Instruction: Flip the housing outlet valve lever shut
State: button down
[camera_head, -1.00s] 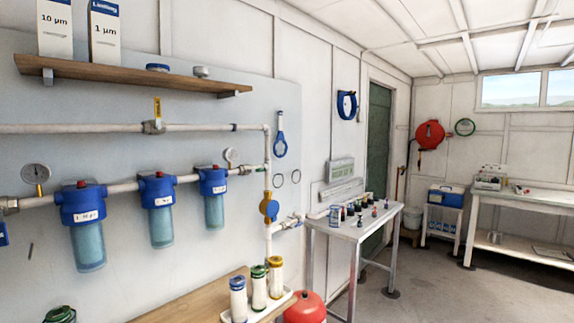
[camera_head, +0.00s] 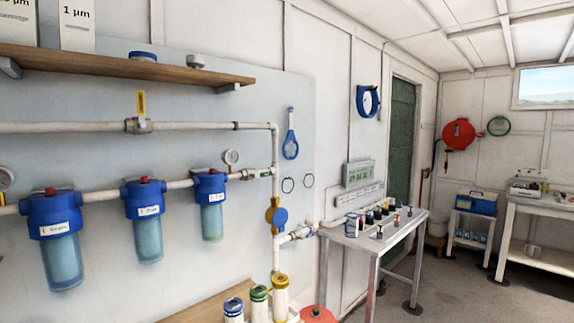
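Three blue filter housings (camera_head: 53,240), (camera_head: 144,220), (camera_head: 210,205) hang in a row on a white pipe at the left wall. Just right of the third housing, a small valve (camera_head: 256,174) sits on this pipe near the vertical pipe; its lever is too small to read clearly. On the upper pipe, another valve (camera_head: 138,125) has a yellow lever (camera_head: 141,103) standing upright, across the pipe. A further fitting with a blue round face (camera_head: 277,215) is on the vertical pipe. My gripper is not in view.
A wooden shelf (camera_head: 120,66) juts out above the pipes. Below, a wooden bench top (camera_head: 205,308) holds several capped cartridges (camera_head: 258,300). A small table (camera_head: 385,235) with bottles stands right of the pipes. Open floor (camera_head: 440,290) lies at the right.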

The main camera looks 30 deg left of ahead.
aim_at(267, 173)
jog(key=u, duration=0.05)
jog(key=i, duration=1.05)
jog(key=u, duration=1.3)
jog(key=i, duration=0.9)
jog(key=u, duration=0.95)
